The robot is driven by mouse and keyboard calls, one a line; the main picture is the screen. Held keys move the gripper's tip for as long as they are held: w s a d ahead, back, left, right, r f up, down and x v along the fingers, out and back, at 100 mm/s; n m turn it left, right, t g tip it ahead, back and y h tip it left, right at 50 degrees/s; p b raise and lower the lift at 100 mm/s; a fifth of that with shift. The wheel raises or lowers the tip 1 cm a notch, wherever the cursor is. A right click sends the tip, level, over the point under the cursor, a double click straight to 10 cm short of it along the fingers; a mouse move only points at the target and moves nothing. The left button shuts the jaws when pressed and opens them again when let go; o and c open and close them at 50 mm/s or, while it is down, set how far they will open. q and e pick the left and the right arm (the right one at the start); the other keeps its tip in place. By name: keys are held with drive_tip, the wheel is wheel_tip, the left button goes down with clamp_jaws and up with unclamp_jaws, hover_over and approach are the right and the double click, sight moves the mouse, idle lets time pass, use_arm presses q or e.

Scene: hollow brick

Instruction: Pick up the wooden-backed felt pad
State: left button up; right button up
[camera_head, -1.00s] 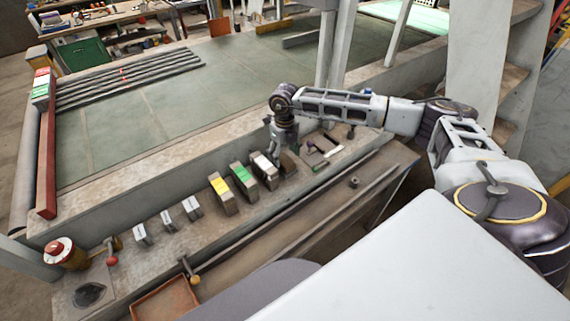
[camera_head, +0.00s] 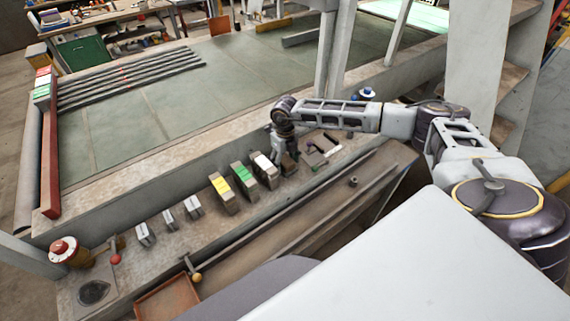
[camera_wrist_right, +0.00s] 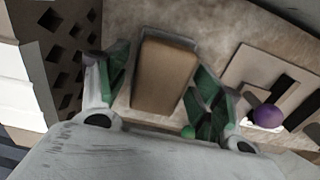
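The felt pad (camera_wrist_right: 165,75) looks like a brown block with a darker edge in the right wrist view. It stands on the worn ledge between my right gripper's fingers. In the head view the pad (camera_head: 290,164) is small and partly covered by the gripper. My right gripper (camera_head: 283,157) points down over it. In the right wrist view the gripper (camera_wrist_right: 158,88) is open, one green-lined finger on each side of the pad. A gap shows at the left finger; contact at the right finger cannot be told. My left gripper is not in view.
Blocks with white (camera_head: 263,161), green (camera_head: 241,173) and yellow (camera_head: 222,186) faces stand in a row left of the pad. A flat plate with dark pieces and a purple knob (camera_wrist_right: 268,116) lies to the right. A perforated block (camera_wrist_right: 66,50) is close by the left finger.

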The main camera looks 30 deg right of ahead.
sight(285, 159)
drive_tip(key=c, duration=0.9)
drive_tip(key=shift+r, duration=0.1)
drive_tip(key=shift+r+b, duration=1.1)
drive_tip(key=shift+r, duration=3.85)
drive_tip(key=o, duration=0.5)
drive_tip(key=shift+c, duration=0.2)
drive_tip(key=c, duration=0.3)
